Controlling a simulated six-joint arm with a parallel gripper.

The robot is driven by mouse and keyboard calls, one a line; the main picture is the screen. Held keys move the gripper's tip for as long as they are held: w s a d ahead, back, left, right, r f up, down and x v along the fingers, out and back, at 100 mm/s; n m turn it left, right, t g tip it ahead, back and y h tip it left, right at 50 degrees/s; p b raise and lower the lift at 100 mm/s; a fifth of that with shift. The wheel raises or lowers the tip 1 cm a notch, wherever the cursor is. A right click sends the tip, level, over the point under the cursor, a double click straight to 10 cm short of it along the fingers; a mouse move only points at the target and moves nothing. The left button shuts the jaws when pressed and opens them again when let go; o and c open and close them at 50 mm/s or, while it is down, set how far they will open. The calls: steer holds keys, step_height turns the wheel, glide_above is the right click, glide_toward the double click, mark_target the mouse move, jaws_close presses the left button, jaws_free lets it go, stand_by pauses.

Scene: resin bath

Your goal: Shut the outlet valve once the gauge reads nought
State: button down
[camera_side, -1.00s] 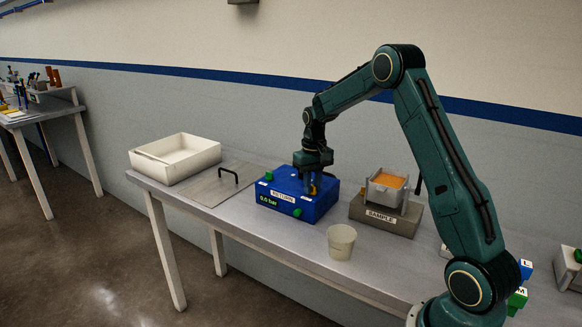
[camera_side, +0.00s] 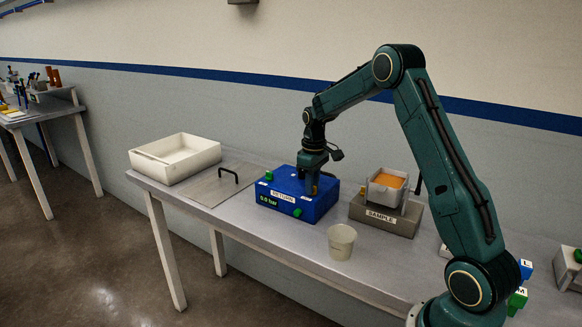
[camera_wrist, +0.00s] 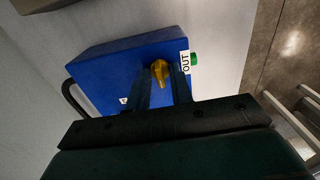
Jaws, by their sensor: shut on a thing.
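The blue box (camera_side: 290,198) stands on the bench in the side view, with a RETURN label and a green readout (camera_side: 269,199) that appears to show 0.0 bar. In the wrist view the blue box (camera_wrist: 110,68) carries an OUT label (camera_wrist: 185,62) beside a green fitting (camera_wrist: 194,58). The yellow valve handle (camera_wrist: 158,70) is on top near that label. My gripper (camera_side: 313,190) is down at the box top, its fingers (camera_wrist: 163,82) shut on the yellow handle. In the side view the fingers mostly hide the handle.
A flat plate with a black handle (camera_side: 222,185) and a white tray (camera_side: 192,166) lie left of the box. A SAMPLE block (camera_side: 385,222) holding an orange-filled container (camera_side: 388,180) stands right. A pale cup (camera_side: 341,242) stands in front.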

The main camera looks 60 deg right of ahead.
steer(key=shift+r, duration=0.1)
steer(key=c, duration=1.6)
jaws_free()
steer(key=shift+o, duration=0.2)
step_height(320, 180, up, 14)
